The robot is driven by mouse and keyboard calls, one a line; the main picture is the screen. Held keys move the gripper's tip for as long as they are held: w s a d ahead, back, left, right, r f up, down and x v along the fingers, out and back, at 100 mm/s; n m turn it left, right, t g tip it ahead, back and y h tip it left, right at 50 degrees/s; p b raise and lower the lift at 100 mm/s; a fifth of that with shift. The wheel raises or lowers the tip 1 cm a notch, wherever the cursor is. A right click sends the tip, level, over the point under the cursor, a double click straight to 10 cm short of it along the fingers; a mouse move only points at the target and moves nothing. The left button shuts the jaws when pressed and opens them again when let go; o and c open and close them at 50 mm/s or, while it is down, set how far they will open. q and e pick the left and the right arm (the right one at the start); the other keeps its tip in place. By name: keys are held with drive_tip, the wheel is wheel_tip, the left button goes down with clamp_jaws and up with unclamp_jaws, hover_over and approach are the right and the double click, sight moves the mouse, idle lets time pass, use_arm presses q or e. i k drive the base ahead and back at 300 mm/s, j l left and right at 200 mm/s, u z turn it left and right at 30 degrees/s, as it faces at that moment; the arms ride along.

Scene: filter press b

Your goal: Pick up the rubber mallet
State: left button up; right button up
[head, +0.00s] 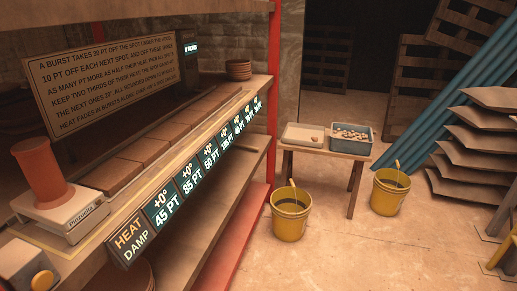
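I cannot make out a rubber mallet for certain. A reddish-brown cylinder (44,172) with a wider top stands upright on a white scale-like box (72,215) at the left end of the shelf; I cannot tell what it is. Two yellow buckets (291,216) stand on the floor, the other one (390,192) farther right, each with a yellow handle-like piece sticking up. Neither of my grippers is in view.
A shelf with red posts (272,110) runs along the left, with brown slabs (140,145) and lit number panels (163,205). A small table (345,153) holds a pale tray (303,136) and a blue-grey bin (351,137). Stacked plates (470,165) and blue pipes (450,95) stand right. The front floor is clear.

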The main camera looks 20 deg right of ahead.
sight(242, 146)
drive_tip(key=i+l+z, duration=0.1)
drive_tip(key=i+l, duration=0.95)
drive_tip(key=l, duration=0.1)
